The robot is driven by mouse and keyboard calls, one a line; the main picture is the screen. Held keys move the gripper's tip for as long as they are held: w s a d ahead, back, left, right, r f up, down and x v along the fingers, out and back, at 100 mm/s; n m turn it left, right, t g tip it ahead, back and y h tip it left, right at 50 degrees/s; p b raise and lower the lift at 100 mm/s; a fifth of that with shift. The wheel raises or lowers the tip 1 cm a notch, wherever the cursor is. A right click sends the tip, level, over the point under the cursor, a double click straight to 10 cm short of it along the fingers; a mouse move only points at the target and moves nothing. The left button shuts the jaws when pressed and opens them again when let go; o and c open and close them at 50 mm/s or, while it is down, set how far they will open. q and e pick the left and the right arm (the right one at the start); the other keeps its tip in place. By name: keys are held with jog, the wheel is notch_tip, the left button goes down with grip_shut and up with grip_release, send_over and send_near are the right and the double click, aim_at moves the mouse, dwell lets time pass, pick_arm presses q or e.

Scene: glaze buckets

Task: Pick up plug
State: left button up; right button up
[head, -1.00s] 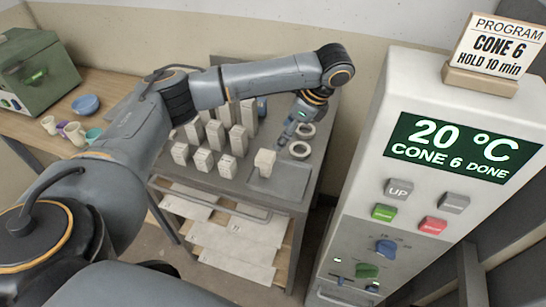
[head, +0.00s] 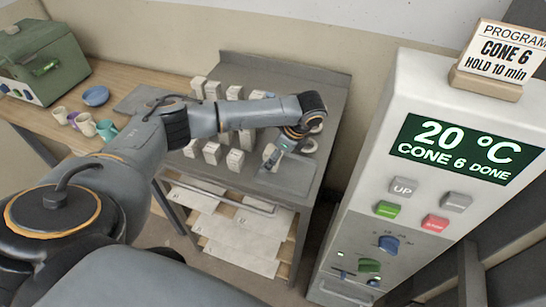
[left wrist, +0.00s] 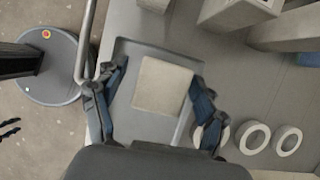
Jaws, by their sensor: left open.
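The plug, a pale square block (left wrist: 162,86), rests on a shallow grey tray (left wrist: 122,115) in the left wrist view. My left gripper (left wrist: 158,78) is open, with one blue-tipped finger on each side of the plug. Gaps show between the fingers and the block from above; I cannot tell the height of the fingertips over the tray. My right gripper is in neither view.
Several pale upright posts (head: 212,152) stand left of the tray on the metal cart (head: 325,85). Pale rings (left wrist: 254,137) lie close by the right finger. The kiln controller (head: 410,130) rises to the right. Cups and a blue bowl (head: 96,96) are on the wooden bench.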

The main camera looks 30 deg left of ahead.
pick_arm(q)
jog(key=c, duration=1.3)
jog(key=shift+r, duration=0.1)
